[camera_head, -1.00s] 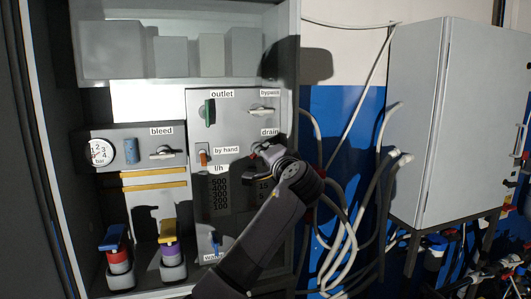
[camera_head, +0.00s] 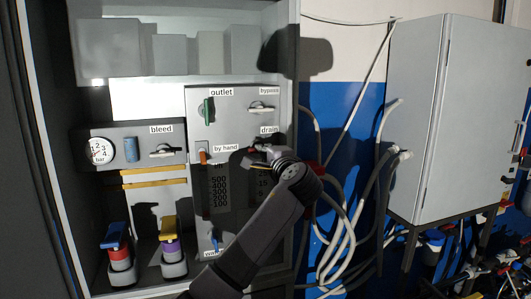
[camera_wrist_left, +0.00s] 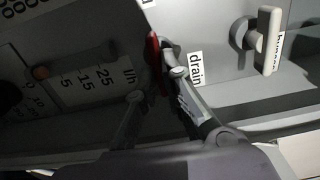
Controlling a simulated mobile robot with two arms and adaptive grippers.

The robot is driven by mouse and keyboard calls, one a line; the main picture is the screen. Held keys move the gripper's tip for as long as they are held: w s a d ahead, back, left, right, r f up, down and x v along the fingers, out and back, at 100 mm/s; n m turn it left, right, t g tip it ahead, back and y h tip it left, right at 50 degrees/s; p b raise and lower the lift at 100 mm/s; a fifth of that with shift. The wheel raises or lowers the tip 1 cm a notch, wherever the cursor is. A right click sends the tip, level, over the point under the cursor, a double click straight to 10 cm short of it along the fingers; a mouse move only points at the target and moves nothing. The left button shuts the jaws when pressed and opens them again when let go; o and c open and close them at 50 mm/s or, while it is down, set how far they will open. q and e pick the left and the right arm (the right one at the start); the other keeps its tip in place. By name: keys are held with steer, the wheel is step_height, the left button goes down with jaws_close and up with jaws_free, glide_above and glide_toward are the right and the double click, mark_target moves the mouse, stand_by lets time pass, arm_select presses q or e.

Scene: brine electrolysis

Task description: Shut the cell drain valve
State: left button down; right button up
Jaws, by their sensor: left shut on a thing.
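The drain valve on the cabinet panel sits by the label "drain" (camera_head: 269,130). In the left wrist view its red handle (camera_wrist_left: 154,62) shows beside the same label. My left gripper (camera_head: 256,156) is at this valve and shut on the handle. It also shows in the left wrist view (camera_wrist_left: 160,82), where its fingers hide part of the handle. There the visible red part runs roughly up and down the picture, close to the line of the bypass handle (camera_wrist_left: 268,40). My right gripper is in neither view.
The bypass handle is just above. The green outlet handle (camera_head: 209,111) and orange by-hand handle (camera_head: 203,157) are left of my gripper. Further left are the bleed valve (camera_head: 166,152) and gauge (camera_head: 101,150). Pale hoses (camera_head: 345,240) hang to the right of the cabinet.

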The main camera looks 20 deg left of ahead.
arm_select(q)
steer(key=shift+f, duration=0.1)
steer(key=c, duration=1.7)
jaws_free()
steer(key=shift+s+d, duration=0.1)
steer(key=v, duration=1.1)
steer(key=shift+s+d, duration=0.25)
steer(key=shift+d, duration=0.05)
